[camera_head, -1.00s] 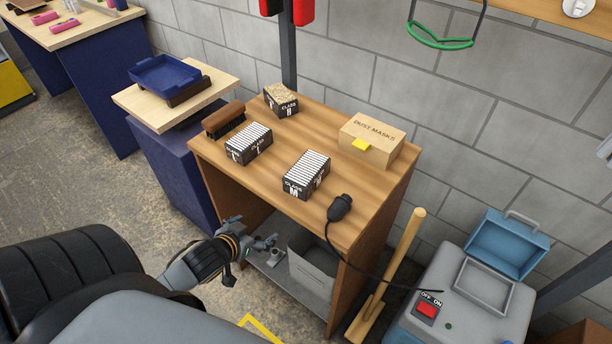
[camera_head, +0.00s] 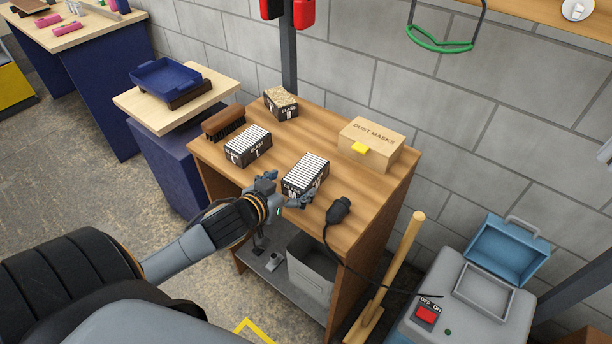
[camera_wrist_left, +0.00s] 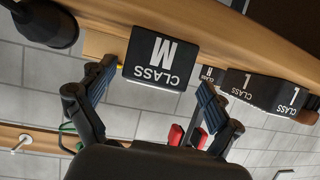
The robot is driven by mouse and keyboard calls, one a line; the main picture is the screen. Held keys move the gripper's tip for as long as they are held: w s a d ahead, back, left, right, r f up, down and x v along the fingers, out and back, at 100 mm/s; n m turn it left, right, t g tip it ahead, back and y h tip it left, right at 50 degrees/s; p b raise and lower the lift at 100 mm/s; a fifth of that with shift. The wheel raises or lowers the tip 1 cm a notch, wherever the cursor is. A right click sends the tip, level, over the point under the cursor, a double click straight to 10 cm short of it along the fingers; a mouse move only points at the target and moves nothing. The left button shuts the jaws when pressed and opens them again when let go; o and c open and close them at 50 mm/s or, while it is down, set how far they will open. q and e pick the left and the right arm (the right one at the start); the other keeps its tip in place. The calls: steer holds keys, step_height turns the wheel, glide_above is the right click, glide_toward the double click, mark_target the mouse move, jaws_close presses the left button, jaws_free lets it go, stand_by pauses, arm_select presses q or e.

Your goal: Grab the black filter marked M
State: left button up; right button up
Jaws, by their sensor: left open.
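The black filter marked M (camera_head: 308,173), with a white pleated top, stands on the wooden workbench (camera_head: 268,166) near its front edge. Its face reading "CLASS M" shows upside down in the left wrist view (camera_wrist_left: 158,60). My left gripper (camera_head: 285,191) is open at the bench's front edge, just in front of the filter. In the left wrist view my left gripper's fingers (camera_wrist_left: 150,105) stand apart, one to each side of the filter's face, with nothing between them. My right gripper is not in view.
A similar black filter (camera_head: 248,147) stands left of the M filter, and one marked H (camera_head: 281,103) is behind. A brush (camera_head: 223,122), a dust mask box (camera_head: 370,143) and a black plug with cable (camera_head: 339,208) are also on the bench.

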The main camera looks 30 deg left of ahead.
mark_target(305, 179)
arm_select(q)
steer(key=shift+d+p+x, duration=0.15)
steer(key=shift+p+x, duration=0.1)
steer(key=shift+x, duration=1.2)
steer(key=shift+d+p+x, duration=0.15)
steer(key=shift+p+x, duration=0.05)
steer(key=shift+x, duration=1.25)
steer(key=shift+s+f, duration=0.1)
steer(key=shift+c, duration=0.5)
steer(key=c, duration=1.2)
steer(key=shift+o, duration=0.2)
